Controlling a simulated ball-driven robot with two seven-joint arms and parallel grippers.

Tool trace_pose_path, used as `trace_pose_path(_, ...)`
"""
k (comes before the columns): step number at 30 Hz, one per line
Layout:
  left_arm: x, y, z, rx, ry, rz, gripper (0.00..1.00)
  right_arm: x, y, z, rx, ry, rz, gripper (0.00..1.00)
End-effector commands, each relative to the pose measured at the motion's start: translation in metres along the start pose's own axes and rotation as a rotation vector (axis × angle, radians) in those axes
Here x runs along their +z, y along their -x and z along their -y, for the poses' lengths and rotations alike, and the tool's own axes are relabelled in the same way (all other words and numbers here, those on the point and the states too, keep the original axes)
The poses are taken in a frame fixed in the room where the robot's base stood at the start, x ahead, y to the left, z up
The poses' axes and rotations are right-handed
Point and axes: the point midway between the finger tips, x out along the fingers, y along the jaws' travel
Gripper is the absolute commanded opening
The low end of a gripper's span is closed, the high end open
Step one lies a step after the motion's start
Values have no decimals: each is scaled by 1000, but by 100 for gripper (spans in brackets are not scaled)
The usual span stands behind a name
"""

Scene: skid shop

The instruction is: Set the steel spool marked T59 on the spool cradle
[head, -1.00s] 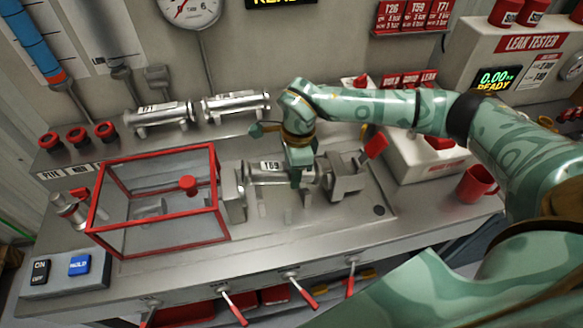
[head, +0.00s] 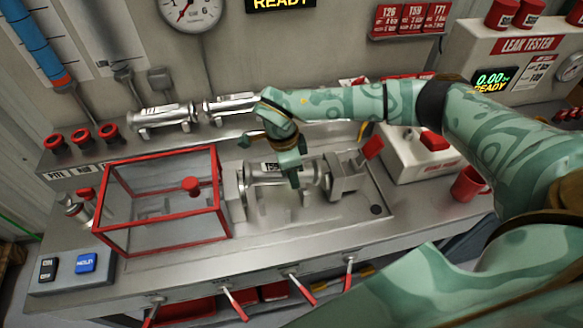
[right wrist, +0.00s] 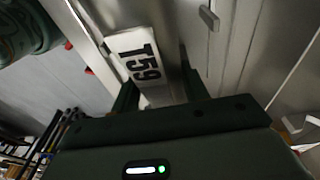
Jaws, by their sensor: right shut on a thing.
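The steel spool marked T59 (head: 262,178) lies roughly level between two grey clamp blocks, the left block (head: 233,194) and the right block (head: 344,178). My right gripper (head: 293,178) comes down from above and is shut on its middle, partly covering the label. In the right wrist view the white T59 label (right wrist: 139,65) shows just beyond the jaws (right wrist: 162,95). Pale uprights stand below the spool, one at its right part (head: 306,196); they look like the spool cradle. I cannot tell whether the spool touches them. My left gripper is not in view.
A red-framed clear guard (head: 228,190) stands close left of the left block. Two more steel spools (head: 162,117) (head: 231,105) lie on the back ledge. A red mug (head: 468,184) and the leak tester (head: 500,50) are at the right. Front levers (head: 302,289) stick out below the bench.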

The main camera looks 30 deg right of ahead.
Motion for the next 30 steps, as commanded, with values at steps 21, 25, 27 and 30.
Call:
trace_pose_path(21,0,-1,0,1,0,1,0,3,-7,0,0,0,1,12)
trace_pose_path(25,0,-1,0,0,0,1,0,4,-7,0,0,0,1,12)
trace_pose_path(27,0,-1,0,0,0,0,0,4,-6,0,0,1,0,12)
trace_pose_path(30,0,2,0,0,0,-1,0,5,-5,0,8,2,-38,12)
